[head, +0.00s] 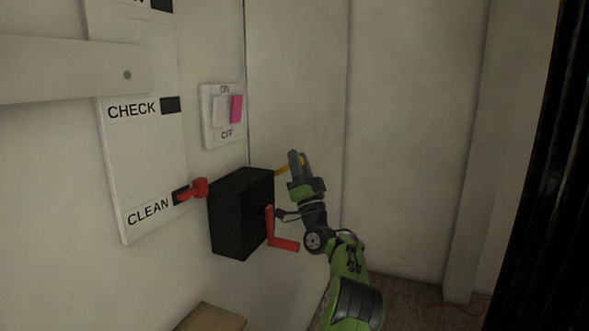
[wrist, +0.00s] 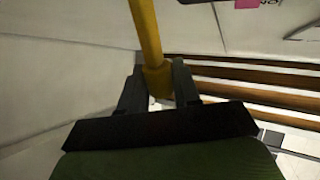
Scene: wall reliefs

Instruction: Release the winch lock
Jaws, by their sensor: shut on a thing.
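The winch is a black box (head: 238,212) on the wall, with a red crank handle (head: 278,242) on its right side. A yellow lever (head: 281,172) sticks out near the top of the box to the right. My gripper (head: 297,163) is at the outer end of this lever, right of the box. In the wrist view the yellow lever (wrist: 146,32) comes down from the top edge, and its thicker end lies between the fingers of my gripper (wrist: 157,85). The gripper is shut on it. Part of the lever is hidden behind the fingers in the head view.
A white panel marked CHECK and CLEAN (head: 138,150) is on the left wall, with a red handle (head: 192,190) at CLEAN. An ON/OFF switch plate (head: 208,128) with a pink part is above the box. A brown block (head: 212,318) is below.

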